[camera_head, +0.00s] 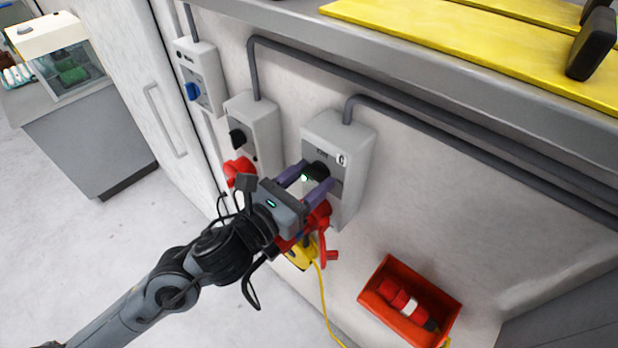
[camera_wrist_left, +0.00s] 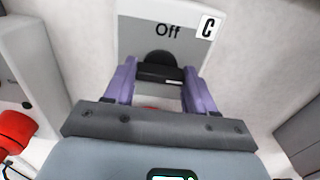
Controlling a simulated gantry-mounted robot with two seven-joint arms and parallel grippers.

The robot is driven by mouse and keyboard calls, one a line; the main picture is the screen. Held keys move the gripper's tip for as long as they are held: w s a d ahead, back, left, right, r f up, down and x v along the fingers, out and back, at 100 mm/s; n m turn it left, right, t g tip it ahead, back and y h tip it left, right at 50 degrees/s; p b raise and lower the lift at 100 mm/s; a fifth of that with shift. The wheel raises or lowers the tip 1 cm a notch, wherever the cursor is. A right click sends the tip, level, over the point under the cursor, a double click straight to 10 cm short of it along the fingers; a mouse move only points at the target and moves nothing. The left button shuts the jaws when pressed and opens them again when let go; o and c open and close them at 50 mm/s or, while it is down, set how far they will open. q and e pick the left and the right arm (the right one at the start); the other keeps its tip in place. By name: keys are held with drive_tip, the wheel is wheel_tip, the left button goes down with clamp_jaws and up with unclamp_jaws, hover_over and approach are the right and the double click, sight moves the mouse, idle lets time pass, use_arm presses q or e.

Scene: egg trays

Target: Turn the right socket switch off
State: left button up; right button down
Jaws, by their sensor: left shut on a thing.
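The right socket box (camera_head: 345,132) is a light grey wall box marked C. Its black switch knob (camera_head: 317,170) is on the front face. In the left wrist view the knob (camera_wrist_left: 158,60) sits below the word "Off" on the box face (camera_wrist_left: 135,30). My left gripper (camera_head: 312,178) is shut on the knob, with a purple finger on each side of it; its fingers also show in the left wrist view (camera_wrist_left: 160,75). Much of the box's lower part is hidden behind my gripper. My right gripper is not in view.
Two more switch boxes stand to the left, one with a black knob (camera_head: 238,138) and one with a blue knob (camera_head: 192,91). Red and yellow plugs (camera_head: 301,258) hang below my gripper. A red bin (camera_head: 375,300) sits at lower right. A shelf (camera_head: 400,38) runs above.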

use_arm(q)
drive_tip(key=shift+n, duration=0.3)
drive_tip(key=n, duration=0.3)
drive_tip(key=shift+b, duration=0.4)
drive_tip(key=n, duration=0.4)
drive_tip(key=shift+n, duration=0.4)
drive_tip(key=n+p, duration=0.1)
drive_tip(key=n, duration=0.3)
drive_tip(key=shift+r+n+p, duration=0.1)
drive_tip(key=shift+n+p, duration=0.2)
drive_tip(key=shift+p, duration=0.05)
drive_tip(key=n+p, duration=0.1)
drive_tip(key=n, duration=0.2)
drive_tip(key=shift+n+p, duration=0.4)
drive_tip(key=shift+n, duration=0.5)
drive_tip(key=shift+p, duration=0.3)
drive_tip(key=o, duration=1)
